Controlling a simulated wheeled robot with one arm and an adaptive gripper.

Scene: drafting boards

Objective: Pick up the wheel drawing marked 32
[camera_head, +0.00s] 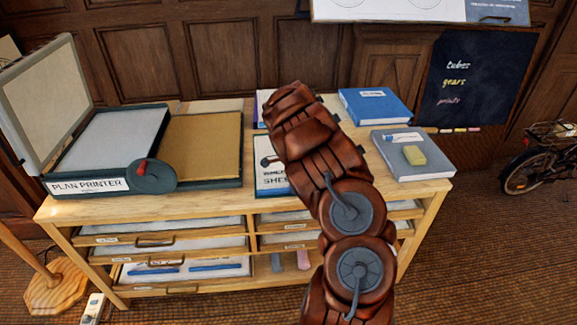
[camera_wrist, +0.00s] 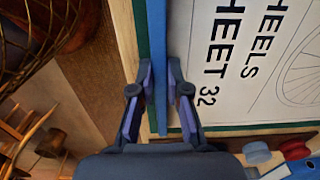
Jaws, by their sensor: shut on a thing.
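The wheel drawing marked 32 (camera_wrist: 250,80) is a pale sheet with a green border, the lettering "WHEELS SHEET 32" and part of a spoked wheel. In the wrist view a blue strip runs along its left edge. My gripper (camera_wrist: 161,85) has one finger on each side of this strip and is shut on it. In the head view the drawing (camera_head: 268,181) shows at the middle of the wooden cabinet top (camera_head: 215,200), partly behind my arm, which hides the gripper. I cannot tell whether the drawing is lifted off the top.
A plan printer (camera_head: 90,186) with a raised lid and a tan board (camera_head: 203,145) stand left of the drawing. Drawers (camera_head: 160,240) are below.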

